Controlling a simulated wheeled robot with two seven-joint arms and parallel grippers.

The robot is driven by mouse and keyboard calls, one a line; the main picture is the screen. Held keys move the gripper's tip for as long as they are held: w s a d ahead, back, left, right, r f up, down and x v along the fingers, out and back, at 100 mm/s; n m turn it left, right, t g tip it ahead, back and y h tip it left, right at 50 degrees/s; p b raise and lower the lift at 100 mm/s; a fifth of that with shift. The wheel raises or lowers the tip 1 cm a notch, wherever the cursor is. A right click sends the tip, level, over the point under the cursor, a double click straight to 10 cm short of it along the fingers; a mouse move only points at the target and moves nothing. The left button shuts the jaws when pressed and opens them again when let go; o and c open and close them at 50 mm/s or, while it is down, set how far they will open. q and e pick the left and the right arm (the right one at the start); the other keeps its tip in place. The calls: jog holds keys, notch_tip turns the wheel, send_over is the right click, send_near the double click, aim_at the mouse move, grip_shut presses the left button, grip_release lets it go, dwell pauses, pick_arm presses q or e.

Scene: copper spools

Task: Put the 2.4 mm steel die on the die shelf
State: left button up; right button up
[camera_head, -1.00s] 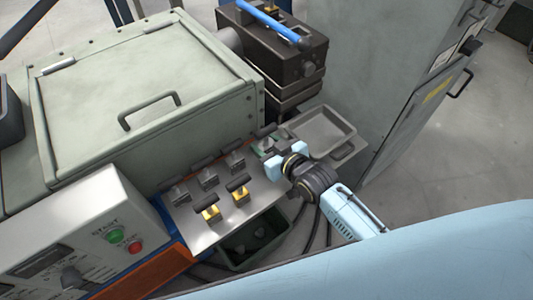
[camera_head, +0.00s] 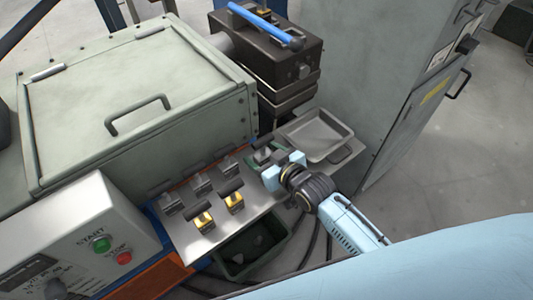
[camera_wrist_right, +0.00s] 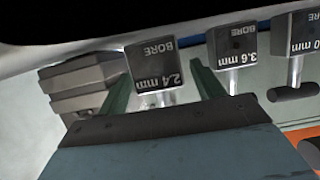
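The 2.4 mm die (camera_wrist_right: 156,69) is a dark grey block with its label readable in the right wrist view. It shows small in the head view (camera_head: 263,155), at the right end of the back row on a bare metal plate (camera_head: 215,232). My right gripper (camera_wrist_right: 163,72) has its green fingers on either side of this die, with a narrow gap visible at one finger. In the head view the right gripper (camera_head: 264,167) is at the plate's right end. I cannot tell which surface is the die shelf. My left gripper is not in view.
Other grey dies (camera_head: 201,184) and two yellow dies (camera_head: 204,221) stand on the plate. A 3.6 mm die (camera_wrist_right: 237,45) is close beside. A grey tray (camera_head: 318,135) lies right of the gripper, a dark green bin (camera_head: 243,257) below the plate, and a control box (camera_head: 90,235) left.

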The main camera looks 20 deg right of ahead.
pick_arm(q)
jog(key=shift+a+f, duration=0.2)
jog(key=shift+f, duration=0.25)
pick_arm(e)
jog(key=shift+f, duration=0.25)
jog(key=shift+s+r, duration=0.15)
jog(key=shift+r, duration=0.05)
jog(key=shift+s+d+r+p, duration=0.15)
jog(key=shift+s+p, duration=0.2)
jog(key=shift+p, duration=0.3)
jog(key=p+v, duration=0.4)
jog(key=v, duration=0.1)
jog(key=shift+a+r+p, duration=0.35)
jog(key=shift+r+p, duration=0.05)
jog(key=p+v, duration=0.3)
jog(key=v, duration=0.1)
jog(key=shift+s+d+r, duration=0.1)
jog(key=shift+s+r, duration=0.05)
jog(key=shift+s, duration=0.2)
jog(key=shift+s+d+r+p, duration=0.1)
jog(key=shift+s+p, duration=0.1)
jog(key=shift+p, duration=0.15)
jog(key=shift+s, duration=0.15)
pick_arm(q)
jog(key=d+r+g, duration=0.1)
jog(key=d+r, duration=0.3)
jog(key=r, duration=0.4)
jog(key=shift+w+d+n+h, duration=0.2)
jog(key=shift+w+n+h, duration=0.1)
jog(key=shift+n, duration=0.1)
